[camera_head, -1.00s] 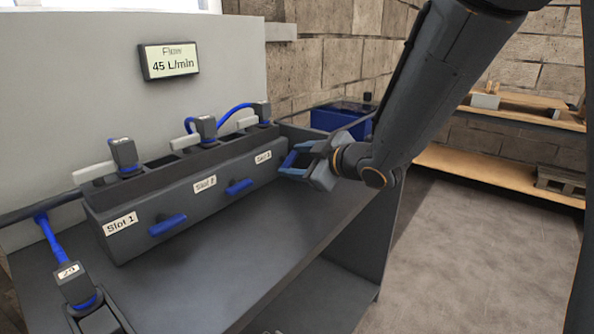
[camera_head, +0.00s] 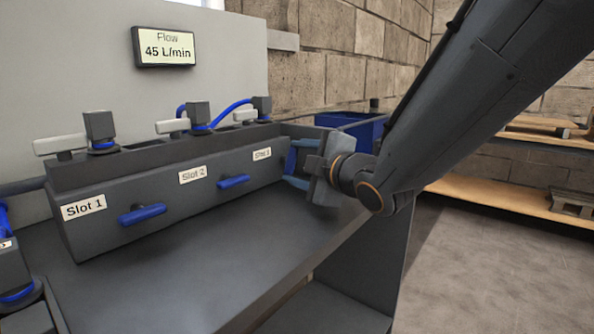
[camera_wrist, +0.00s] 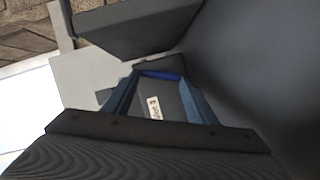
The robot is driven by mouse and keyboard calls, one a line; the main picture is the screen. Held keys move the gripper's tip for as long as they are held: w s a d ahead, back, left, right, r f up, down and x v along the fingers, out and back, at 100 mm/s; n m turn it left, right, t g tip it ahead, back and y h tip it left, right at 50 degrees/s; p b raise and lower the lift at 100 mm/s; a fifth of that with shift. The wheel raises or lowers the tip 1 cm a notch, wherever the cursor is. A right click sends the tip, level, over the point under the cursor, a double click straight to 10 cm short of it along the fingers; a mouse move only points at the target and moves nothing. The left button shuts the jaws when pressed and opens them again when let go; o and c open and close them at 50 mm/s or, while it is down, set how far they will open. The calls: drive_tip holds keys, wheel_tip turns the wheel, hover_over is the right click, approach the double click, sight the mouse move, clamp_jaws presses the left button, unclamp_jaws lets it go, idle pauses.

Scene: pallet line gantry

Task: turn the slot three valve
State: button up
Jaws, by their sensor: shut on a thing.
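The valve box (camera_head: 150,186) has labels for Slot 1, Slot 2 and Slot 3 (camera_head: 262,154) on its front. My gripper (camera_head: 290,166) is at the right end of the front, beside the Slot 3 label. Its fingers and body hide the slot three valve in the head view. In the wrist view, the blue handle of the slot three valve (camera_wrist: 160,75) lies between the fingertips of my gripper (camera_wrist: 158,78), and the gripper is shut on it. A small label (camera_wrist: 154,107) shows near it. The slot 1 handle (camera_head: 142,214) and slot 2 handle (camera_head: 233,181) look roughly level.
The flow display (camera_head: 164,48) reads 45 L/min. Connectors with blue hoses stand on top of the box, such as this one (camera_head: 100,128). A blue bin (camera_head: 352,128) is behind my gripper. The bench top (camera_head: 190,265) before the box is clear. Wooden shelves (camera_head: 500,188) stand at right.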

idle(0.5)
drive_tip(key=o, duration=1.1)
drive_tip(key=shift+c, duration=0.2)
drive_tip(key=shift+p, duration=0.55)
